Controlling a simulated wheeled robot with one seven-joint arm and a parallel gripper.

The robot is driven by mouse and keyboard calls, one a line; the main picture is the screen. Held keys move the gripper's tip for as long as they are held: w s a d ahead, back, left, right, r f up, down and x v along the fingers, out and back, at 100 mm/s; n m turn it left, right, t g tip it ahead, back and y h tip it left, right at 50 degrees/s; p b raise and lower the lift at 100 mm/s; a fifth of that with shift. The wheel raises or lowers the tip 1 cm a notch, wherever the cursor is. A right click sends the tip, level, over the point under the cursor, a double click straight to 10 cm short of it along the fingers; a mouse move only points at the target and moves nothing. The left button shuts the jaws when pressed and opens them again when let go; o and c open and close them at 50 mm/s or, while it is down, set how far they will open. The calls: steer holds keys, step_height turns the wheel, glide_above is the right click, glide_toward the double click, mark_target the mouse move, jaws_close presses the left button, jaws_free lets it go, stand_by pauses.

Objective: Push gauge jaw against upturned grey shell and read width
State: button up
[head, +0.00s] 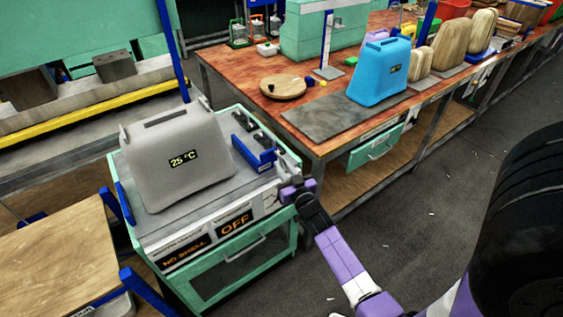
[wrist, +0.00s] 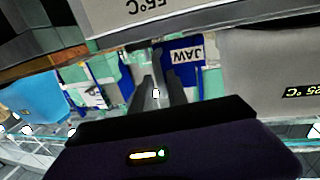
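The grey shell (head: 175,155) stands on the grey top of the gauge station (head: 205,210), its display reading 25 °C. A grey shell (wrist: 262,65) with a 25 °C display also shows at right in the wrist view. The blue gauge jaw (head: 255,158) stands right of the shell with a gap between them. In the wrist view a blue part (wrist: 188,54) carries the label JAW. My gripper (head: 285,172) is at the station's right edge, close to the jaw. Its dark fingers (wrist: 162,80) sit near each other; whether they hold anything is unclear.
Station panels read NO SHELL and OFF (head: 234,227). A wooden bench (head: 300,125) behind right carries a blue shell (head: 380,72), a round wooden board (head: 283,87) and several wooden shells. A wooden table (head: 60,255) stands at left. Open floor (head: 430,190) lies at right.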

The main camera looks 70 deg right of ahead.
steer(key=shift+x, duration=0.9)
jaws_close()
steer(key=shift+a, duration=0.15)
